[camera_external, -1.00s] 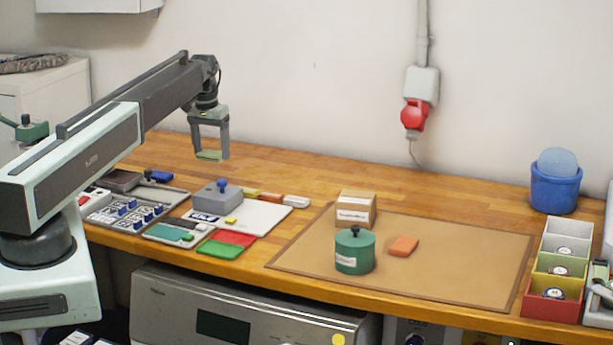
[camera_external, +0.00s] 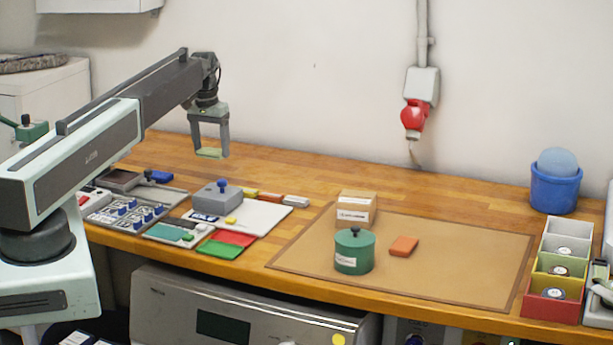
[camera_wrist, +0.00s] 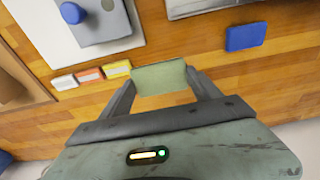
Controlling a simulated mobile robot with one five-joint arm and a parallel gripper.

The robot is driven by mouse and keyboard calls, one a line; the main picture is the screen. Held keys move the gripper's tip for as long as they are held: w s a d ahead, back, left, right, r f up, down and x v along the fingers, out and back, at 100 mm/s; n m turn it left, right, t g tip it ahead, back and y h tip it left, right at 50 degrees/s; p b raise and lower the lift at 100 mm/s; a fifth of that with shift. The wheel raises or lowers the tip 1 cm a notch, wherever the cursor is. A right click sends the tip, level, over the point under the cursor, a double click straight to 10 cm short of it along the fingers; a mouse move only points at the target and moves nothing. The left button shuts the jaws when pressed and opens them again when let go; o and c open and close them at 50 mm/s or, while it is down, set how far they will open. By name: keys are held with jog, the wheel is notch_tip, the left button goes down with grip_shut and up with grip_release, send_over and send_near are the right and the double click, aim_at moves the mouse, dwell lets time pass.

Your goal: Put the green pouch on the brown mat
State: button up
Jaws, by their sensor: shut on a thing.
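My gripper (camera_external: 210,153) is raised above the wooden bench, left of the middle. It is shut on a flat green pouch (camera_external: 209,153), held clear of the bench. In the wrist view the pouch (camera_wrist: 160,78) lies between the two fingers of my gripper (camera_wrist: 162,84). The brown mat (camera_external: 460,260) lies flat on the right half of the bench, well to the right of my gripper. A corner of the mat (camera_wrist: 18,85) shows at the left edge of the wrist view.
A grey box with a blue knob (camera_external: 217,197) stands on a white board below my gripper. The mat's right part is clear.

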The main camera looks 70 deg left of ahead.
jog(key=shift+f+b, duration=5.1)
jog(key=o, duration=1.4)
jog(key=shift+c, duration=0.2)
jog(key=shift+r, duration=0.1)
jog(key=r+p, duration=0.5)
jog(key=s+r+p, duration=0.1)
jog(key=r+p, duration=0.2)
jog(key=shift+d, duration=0.3)
jog(key=shift+f, duration=0.15)
jog(key=shift+c, duration=1.2)
